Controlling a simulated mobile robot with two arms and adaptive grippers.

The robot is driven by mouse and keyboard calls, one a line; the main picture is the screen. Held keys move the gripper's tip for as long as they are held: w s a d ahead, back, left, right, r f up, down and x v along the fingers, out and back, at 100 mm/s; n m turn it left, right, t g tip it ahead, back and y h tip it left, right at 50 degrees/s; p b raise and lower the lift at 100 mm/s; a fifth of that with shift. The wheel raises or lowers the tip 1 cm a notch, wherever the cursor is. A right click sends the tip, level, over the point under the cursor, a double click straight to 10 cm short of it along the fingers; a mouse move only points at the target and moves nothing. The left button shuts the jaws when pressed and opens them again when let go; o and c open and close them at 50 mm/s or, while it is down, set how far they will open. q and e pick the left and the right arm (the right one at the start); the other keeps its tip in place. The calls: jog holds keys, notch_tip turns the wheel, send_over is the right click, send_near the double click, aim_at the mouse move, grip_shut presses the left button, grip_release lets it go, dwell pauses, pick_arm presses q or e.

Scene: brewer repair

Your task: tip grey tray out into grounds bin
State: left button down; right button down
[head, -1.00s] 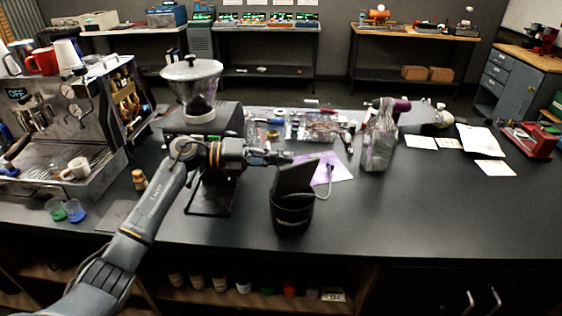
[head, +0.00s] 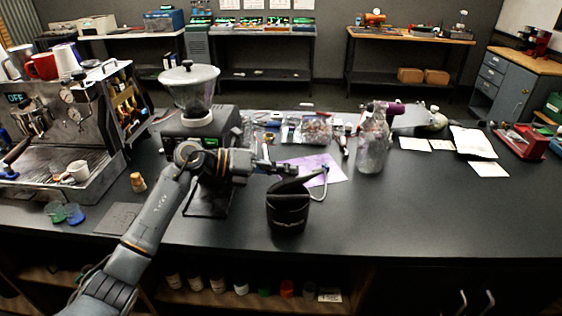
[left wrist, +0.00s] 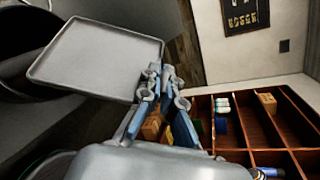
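My left gripper (head: 288,169) is just above and behind the black grounds bin (head: 288,212), which stands upright on the counter. It is shut on the edge of the grey tray (head: 294,186), which is tilted over the bin's mouth and looks dark in the head view. In the left wrist view the tray (left wrist: 100,58) shows a bare, empty face with a raised rim, and the fingers (left wrist: 160,85) close on its corner. The inside of the bin is hidden. My right gripper is not in view.
A grinder (head: 192,100) stands behind my left arm, with an espresso machine (head: 60,120) at the left. A purple sheet (head: 318,166) lies behind the bin, and a clear bottle (head: 372,145) stands to its right. The counter's right front is clear.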

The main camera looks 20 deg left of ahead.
pick_arm(q)
jog(key=s+d+f+m+t+y+b, duration=0.2)
jog(key=s+d+f+m+y+b, duration=0.1)
jog(key=d+m+y+b, duration=0.1)
jog(key=shift+s+m+t+b, duration=0.35)
jog(key=shift+m+b, duration=0.55)
jog(key=shift+m, duration=0.5)
